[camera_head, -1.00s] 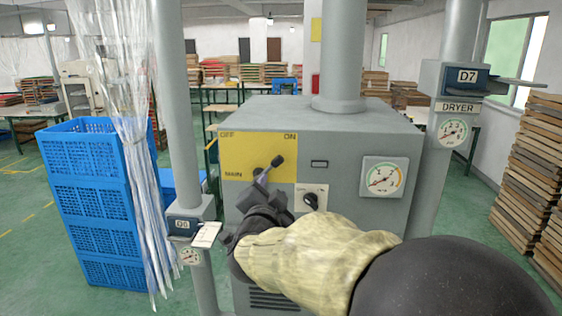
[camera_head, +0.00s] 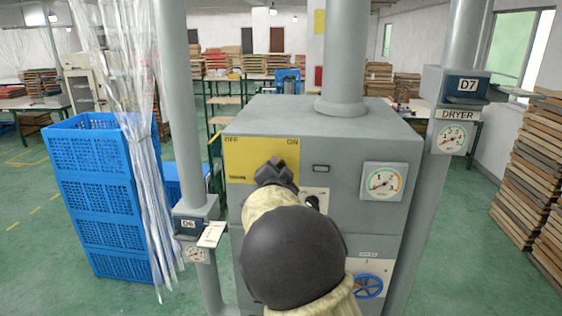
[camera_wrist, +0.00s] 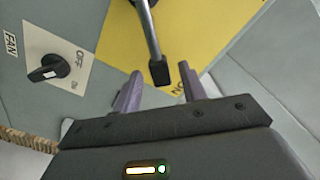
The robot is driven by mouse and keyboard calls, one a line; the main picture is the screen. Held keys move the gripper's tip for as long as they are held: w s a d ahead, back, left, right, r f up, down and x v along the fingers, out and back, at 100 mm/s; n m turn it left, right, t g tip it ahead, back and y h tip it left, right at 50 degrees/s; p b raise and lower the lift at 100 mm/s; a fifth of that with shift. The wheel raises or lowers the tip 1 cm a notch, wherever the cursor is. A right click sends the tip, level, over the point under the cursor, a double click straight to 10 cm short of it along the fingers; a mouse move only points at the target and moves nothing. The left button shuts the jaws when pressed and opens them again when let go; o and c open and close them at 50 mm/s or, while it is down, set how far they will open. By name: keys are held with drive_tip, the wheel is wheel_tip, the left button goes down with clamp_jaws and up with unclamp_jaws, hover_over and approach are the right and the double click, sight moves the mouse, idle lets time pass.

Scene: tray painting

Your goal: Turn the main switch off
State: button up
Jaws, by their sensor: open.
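The yellow main switch panel (camera_head: 250,155) is on the front of the grey machine, with OFF at its upper left and ON at its upper right. My gripper (camera_head: 277,165) is in front of the panel's right half and hides the lever there. In the wrist view the switch lever (camera_wrist: 149,32) is a metal rod with a black end, pointing toward the ON lettering. My gripper (camera_wrist: 160,88) is open in the wrist view, with one finger on each side of the lever's black end. The end looks just beyond or between the fingertips; I cannot tell whether they touch.
A black FAN knob (camera_wrist: 48,67) sits beside the panel. A dial gauge (camera_head: 384,182) and a blue handwheel (camera_head: 368,286) are on the machine's right front. Pipes flank it, with the D6 box (camera_head: 188,224) at left. Blue crates (camera_head: 100,215) stand further left.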

drive_tip(key=shift+w, duration=1.05)
drive_tip(key=shift+c, duration=0.2)
clamp_jaws()
